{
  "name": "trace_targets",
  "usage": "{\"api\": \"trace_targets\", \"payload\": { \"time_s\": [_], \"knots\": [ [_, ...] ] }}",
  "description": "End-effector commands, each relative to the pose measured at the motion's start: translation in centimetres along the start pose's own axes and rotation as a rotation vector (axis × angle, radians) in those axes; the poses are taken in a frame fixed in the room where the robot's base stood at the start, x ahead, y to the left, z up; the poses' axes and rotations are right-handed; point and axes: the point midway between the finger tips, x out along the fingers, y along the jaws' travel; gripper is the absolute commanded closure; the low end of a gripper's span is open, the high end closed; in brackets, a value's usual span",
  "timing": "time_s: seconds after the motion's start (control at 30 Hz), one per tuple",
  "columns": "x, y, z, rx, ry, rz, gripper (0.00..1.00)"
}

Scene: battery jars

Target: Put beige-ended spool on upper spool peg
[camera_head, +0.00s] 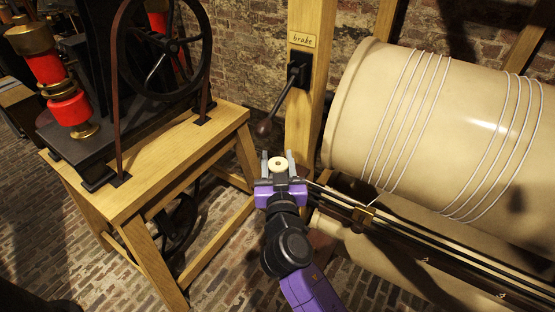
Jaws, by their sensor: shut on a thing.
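The beige-ended spool (278,162) is between the two fingers of my gripper (278,168), near the middle of the head view. Its pale round end with a small dark centre hole faces the camera. My gripper is shut on it and holds it in the air, in front of the lower part of the wooden post (304,120). The rest of the spool is hidden by the fingers and palm. I cannot make out the upper spool peg in this view.
A brake lever (284,100) hangs on the post just above my gripper. A large beige drum (440,120) wound with pale cord fills the right, with dark rails (440,255) below it. A wooden bench (165,165) with a black wheel (165,55) stands left.

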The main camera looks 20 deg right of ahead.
Motion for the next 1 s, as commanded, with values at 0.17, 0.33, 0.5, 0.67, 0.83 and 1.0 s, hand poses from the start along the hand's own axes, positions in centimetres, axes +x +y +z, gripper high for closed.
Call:
{"api": "trace_targets", "payload": {
  "time_s": [0.17, 0.33, 0.5, 0.67, 0.83, 1.0],
  "knots": [
    [0.0, 0.0, 0.0, 0.0, 0.0, 0.0, 0.95],
    [0.0, 0.0, 0.3, 0.0, 0.0, 0.0, 0.55],
    [0.0, 0.0, 0.2, 0.0, 0.0, 0.0, 0.35],
    [0.0, 0.0, 0.2, 0.0, 0.0, 0.0, 0.35],
    [0.0, 0.0, -0.1, 0.0, 0.0, 0.0, 0.35],
    [-2.1, -0.1, 0.3, 0.0, 0.0, -0.003, 0.35]
  ]
}}
